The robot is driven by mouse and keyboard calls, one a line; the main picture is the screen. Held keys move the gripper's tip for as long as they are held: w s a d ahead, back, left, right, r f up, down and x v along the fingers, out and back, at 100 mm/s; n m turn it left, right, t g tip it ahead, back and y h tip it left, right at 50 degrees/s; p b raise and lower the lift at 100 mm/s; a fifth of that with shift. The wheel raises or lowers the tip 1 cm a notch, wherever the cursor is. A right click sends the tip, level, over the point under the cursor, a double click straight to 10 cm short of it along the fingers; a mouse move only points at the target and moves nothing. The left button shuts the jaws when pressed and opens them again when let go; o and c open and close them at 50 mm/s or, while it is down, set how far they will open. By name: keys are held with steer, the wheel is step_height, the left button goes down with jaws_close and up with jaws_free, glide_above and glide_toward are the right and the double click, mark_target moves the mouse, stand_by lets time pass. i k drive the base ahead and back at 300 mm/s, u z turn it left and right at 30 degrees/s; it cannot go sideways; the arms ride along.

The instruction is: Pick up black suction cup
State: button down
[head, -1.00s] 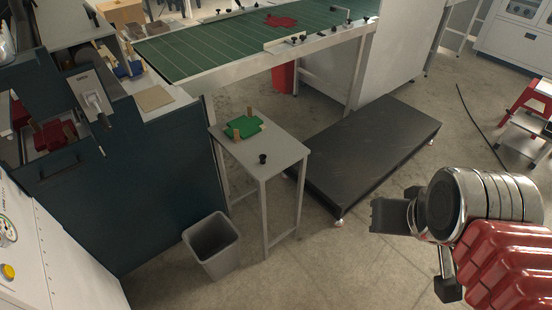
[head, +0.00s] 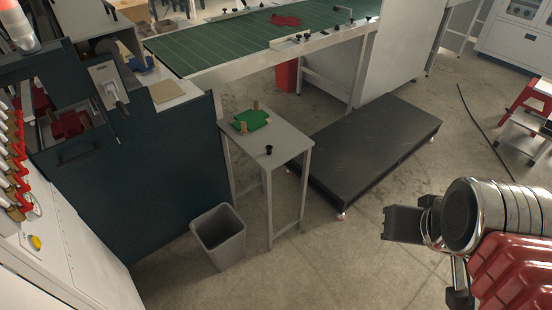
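The small black suction cup (head: 269,149) stands on the grey side table (head: 289,150), near the front middle of its top. My gripper (head: 421,254) is at the lower right of the head view, well to the right of the table and apart from the cup. Its two dark fingers are spread wide apart, with nothing seen between them. Nothing hides the cup.
A green box piece with brown blocks (head: 251,120) lies behind the cup on the same table. A grey bin (head: 218,237) stands at the table's front left. A low black platform (head: 372,150) lies to the right. A green conveyor (head: 240,42) runs behind. Floor at front is clear.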

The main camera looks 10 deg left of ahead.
mark_target(268, 147)
steer(key=k, duration=1.15)
steer(key=u, duration=0.55)
steer(key=i, duration=1)
steer(key=u, duration=0.05)
